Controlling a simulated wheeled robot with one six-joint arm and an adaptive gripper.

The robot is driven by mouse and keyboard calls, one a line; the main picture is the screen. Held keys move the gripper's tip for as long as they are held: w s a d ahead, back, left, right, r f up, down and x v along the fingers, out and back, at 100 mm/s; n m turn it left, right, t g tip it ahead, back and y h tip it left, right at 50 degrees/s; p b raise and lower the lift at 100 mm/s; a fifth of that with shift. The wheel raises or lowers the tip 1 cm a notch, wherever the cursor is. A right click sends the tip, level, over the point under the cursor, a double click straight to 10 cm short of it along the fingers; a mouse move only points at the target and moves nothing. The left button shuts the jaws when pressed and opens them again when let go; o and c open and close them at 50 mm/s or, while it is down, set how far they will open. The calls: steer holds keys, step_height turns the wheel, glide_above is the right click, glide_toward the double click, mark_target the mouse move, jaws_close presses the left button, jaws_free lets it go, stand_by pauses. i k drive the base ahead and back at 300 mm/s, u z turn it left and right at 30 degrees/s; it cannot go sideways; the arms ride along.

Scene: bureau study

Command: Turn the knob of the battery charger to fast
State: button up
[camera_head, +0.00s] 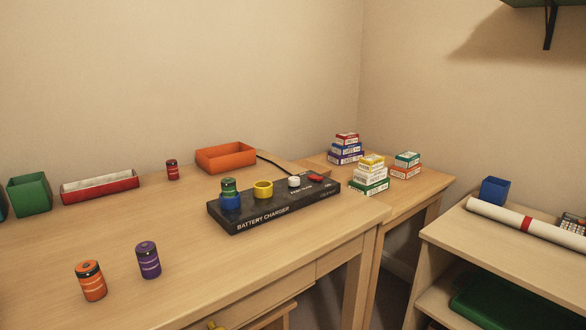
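The black battery charger (285,205) lies on the wooden desk, right of the middle. Its white knob (294,181) stands on the top face, with small lettering beside it too small to read for certain. A red part (316,178) sits on the charger to the right of the knob. A green battery (228,186) stands in the blue holder (230,201) at the charger's left. The yellow holder (263,189) beside it looks empty. My gripper is not in view.
An orange battery (91,281) and a purple battery (148,260) stand on the desk at front left. A small red battery (172,170) and an orange tray (226,157) are behind. Stacked boxes (370,175) stand on the right. The desk in front of the charger is clear.

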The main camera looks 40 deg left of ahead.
mark_target(294, 181)
steer(key=u, duration=0.65)
steer(key=i, duration=0.75)
steer(key=u, duration=1.2)
steer(key=i, duration=0.2)
steer(key=u, duration=0.1)
